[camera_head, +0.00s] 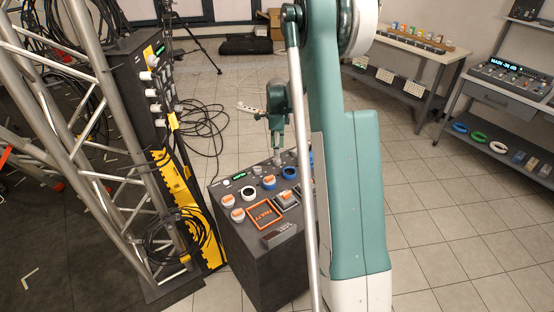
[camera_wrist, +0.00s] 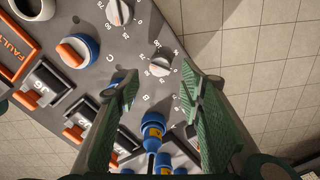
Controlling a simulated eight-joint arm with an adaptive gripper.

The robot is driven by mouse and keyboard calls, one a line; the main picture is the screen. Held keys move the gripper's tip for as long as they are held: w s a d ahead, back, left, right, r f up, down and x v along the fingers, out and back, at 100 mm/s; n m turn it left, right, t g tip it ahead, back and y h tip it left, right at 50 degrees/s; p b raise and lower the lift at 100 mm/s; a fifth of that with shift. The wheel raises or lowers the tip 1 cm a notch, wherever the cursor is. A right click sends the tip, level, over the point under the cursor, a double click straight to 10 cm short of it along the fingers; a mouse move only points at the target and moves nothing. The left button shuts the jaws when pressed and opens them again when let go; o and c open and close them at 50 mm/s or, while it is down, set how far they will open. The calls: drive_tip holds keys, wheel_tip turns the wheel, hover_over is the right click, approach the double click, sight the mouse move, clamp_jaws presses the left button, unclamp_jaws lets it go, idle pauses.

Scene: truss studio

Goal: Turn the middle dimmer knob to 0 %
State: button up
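The dimmer panel (camera_head: 225,228) is the sloped top of a dark box in the head view. In the wrist view a grey-white dimmer knob (camera_wrist: 160,66), with a printed number scale around it, lies between and just beyond my fingertips. I take it as the middle knob; its pointer setting is too small to read. Another dimmer knob (camera_wrist: 120,12) is at the top edge. A third is not visible and may be behind my right finger. My gripper (camera_wrist: 161,82) is open around empty space above the panel. It also shows pointing down over the panel's far part in the head view (camera_head: 278,148).
Blue-and-yellow connectors (camera_wrist: 152,128) stand up between my fingers, nearer the wrist. An orange-handled blue socket (camera_wrist: 77,50) and orange-tipped black switches (camera_wrist: 45,85) are left of my left finger. A truss and cabled yellow-black rack (camera_head: 160,120) stand left of the box.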

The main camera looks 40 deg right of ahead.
sight(277, 160)
drive_tip(key=shift+f+b, duration=0.35)
drive_tip(key=shift+f, duration=2.85)
drive_tip(key=c, duration=0.9)
